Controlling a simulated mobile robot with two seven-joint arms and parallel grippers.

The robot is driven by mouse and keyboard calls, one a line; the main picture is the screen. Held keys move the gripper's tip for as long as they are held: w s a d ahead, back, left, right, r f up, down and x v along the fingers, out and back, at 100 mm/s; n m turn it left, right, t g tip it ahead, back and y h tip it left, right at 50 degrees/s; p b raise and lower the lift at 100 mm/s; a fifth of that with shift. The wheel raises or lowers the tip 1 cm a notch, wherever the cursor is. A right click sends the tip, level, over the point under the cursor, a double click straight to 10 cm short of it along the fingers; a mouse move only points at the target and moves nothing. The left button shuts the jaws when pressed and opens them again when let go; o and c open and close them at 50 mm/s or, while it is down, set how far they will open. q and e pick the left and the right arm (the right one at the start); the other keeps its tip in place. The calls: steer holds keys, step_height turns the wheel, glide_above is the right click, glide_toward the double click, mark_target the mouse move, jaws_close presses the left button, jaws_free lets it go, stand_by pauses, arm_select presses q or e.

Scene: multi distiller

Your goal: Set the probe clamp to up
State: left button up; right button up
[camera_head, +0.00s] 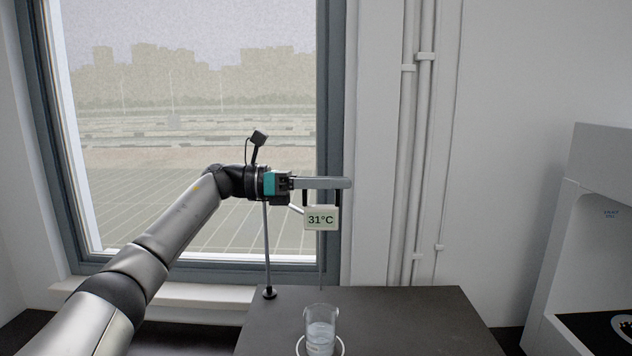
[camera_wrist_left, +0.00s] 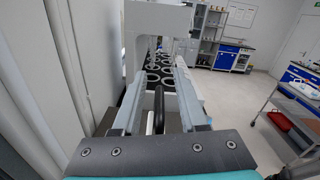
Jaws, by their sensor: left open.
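The probe's white display box (camera_head: 320,218) reads 31°C and hangs from a thin upright stand rod (camera_head: 267,245) by a short clamp arm (camera_head: 296,209). Black upright pieces rise from the box to the level of my left gripper (camera_head: 345,183). The thin probe runs down toward a glass beaker (camera_head: 320,328) holding clear liquid; whether its tip is in the liquid I cannot tell. In the left wrist view, the open left gripper (camera_wrist_left: 161,76) has a black bar (camera_wrist_left: 158,108) between its fingers, with gaps at both sides. My right gripper is not in view.
The stand and beaker are on a dark bench top (camera_head: 420,320). A window (camera_head: 190,140) is behind my left arm. White wall pipes (camera_head: 415,140) and a white machine (camera_head: 585,230) are to the right. The bench right of the beaker is clear.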

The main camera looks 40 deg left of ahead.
arm_select(q)
steer(key=b+v, duration=0.3)
steer(key=v, duration=1.2)
